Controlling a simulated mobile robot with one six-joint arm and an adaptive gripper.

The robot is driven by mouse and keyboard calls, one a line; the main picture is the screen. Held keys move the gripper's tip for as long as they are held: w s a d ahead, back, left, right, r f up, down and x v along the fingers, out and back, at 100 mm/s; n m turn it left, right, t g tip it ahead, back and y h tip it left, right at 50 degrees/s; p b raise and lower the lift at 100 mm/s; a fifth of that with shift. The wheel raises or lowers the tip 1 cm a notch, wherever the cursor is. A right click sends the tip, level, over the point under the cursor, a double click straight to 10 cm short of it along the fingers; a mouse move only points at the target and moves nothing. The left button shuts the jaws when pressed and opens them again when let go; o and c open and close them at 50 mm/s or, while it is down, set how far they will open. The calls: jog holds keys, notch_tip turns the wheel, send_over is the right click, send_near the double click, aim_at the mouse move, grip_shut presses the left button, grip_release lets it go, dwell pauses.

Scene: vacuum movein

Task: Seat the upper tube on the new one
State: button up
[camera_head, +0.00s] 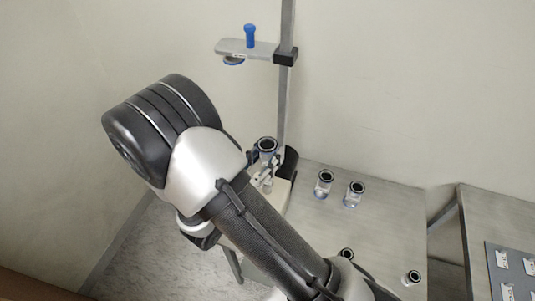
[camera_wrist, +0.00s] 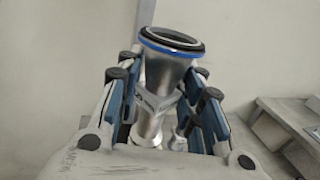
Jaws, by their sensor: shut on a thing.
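A silvery tube with a black rim and a blue ring (camera_wrist: 163,65) stands between my gripper's fingers in the wrist view. My gripper (camera_wrist: 165,98) is shut on it, with blue-padded fingers on both sides. A narrower silvery piece (camera_wrist: 150,130) shows below the tube; whether the two touch or are apart, I cannot tell. In the head view a black-rimmed tube (camera_head: 267,146) shows beside the foot of the upright pole, just past my arm. Which tube is the new one is not clear.
The pole (camera_head: 285,100) carries a bracket (camera_head: 235,46) with a blue knob (camera_head: 250,36) above the tube. Several loose black-rimmed tubes, such as one (camera_head: 324,184) and another (camera_head: 354,194), stand on the grey table (camera_head: 395,225). A second table (camera_head: 495,210) is at right.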

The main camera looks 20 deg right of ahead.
dwell(0.3)
jog(key=o, duration=1.2)
jog(key=shift+f, duration=0.1)
jog(key=v, duration=1.2)
